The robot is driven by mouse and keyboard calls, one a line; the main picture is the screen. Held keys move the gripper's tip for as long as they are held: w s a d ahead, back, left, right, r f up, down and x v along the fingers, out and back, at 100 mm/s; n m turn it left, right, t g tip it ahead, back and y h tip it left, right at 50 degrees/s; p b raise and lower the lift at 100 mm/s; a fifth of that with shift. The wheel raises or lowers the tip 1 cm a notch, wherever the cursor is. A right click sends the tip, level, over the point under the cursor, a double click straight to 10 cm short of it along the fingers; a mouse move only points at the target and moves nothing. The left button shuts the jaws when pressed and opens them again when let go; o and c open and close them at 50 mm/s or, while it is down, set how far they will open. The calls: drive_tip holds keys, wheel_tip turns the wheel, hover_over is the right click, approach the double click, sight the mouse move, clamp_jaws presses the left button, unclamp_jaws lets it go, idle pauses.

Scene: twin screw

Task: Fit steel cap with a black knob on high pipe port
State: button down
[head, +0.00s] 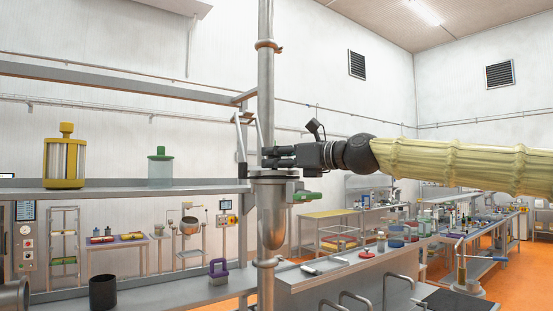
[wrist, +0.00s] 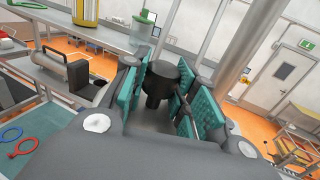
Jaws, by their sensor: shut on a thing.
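My gripper (head: 276,157) is at the upright steel pipe (head: 265,85), level with the part just above the shelf. In the wrist view my gripper (wrist: 160,92) has its teal pads on both sides of a black knob (wrist: 163,82) and is shut on it. The steel cap under the knob is mostly hidden by my gripper; a grey rim (head: 271,173) shows just below the fingers in the head view. Below it is a steel, cup-shaped port (head: 272,205) beside the pipe. I cannot tell whether the cap touches the port.
A green-handled part (head: 308,196) sticks out right of the port. A shelf (head: 120,189) on the left holds a yellow-framed canister (head: 65,160) and a green-lidded jar (head: 160,168). A purple-handled block (head: 218,270) and a black cup (head: 103,292) stand on the lower bench.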

drive_tip(key=c, duration=1.1)
unclamp_jaws()
drive_tip(key=shift+f, duration=0.1)
drive_tip(key=shift+o, duration=0.2)
drive_tip(key=v, duration=1.2)
